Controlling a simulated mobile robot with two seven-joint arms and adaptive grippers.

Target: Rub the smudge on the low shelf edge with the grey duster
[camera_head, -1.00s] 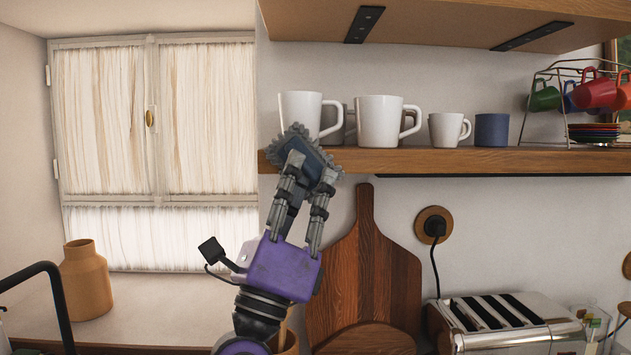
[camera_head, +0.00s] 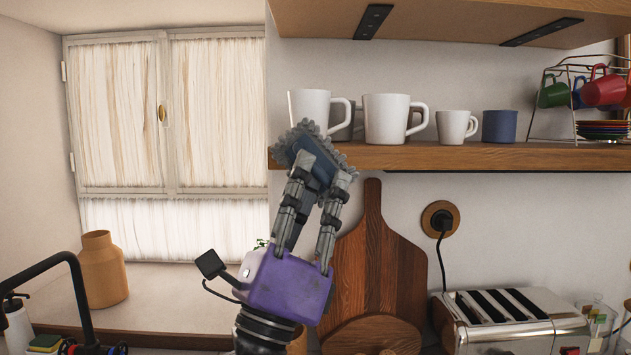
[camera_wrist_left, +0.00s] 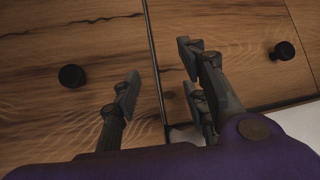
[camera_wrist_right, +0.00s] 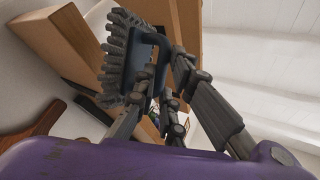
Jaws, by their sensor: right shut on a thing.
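The grey duster (camera_head: 315,158) has a ridged grey fringe around a dark blue body. It is tilted across the left end of the low shelf edge (camera_head: 450,158), below the white mugs; I cannot tell whether it touches the wood. My right gripper (camera_head: 318,184) is shut on it from below. The duster also shows in the right wrist view (camera_wrist_right: 128,62), its blue handle between the fingers. No smudge shows; the duster hides part of the edge. My left gripper (camera_wrist_left: 160,88) has its fingers apart and empty, before wooden fronts with dark knobs.
White mugs (camera_head: 387,118) and a blue cup (camera_head: 499,126) stand on the shelf just behind its edge. A cup rack (camera_head: 585,95) stands at the right. A cutting board (camera_head: 378,255) and a toaster (camera_head: 515,318) are below. An upper shelf (camera_head: 450,22) hangs above.

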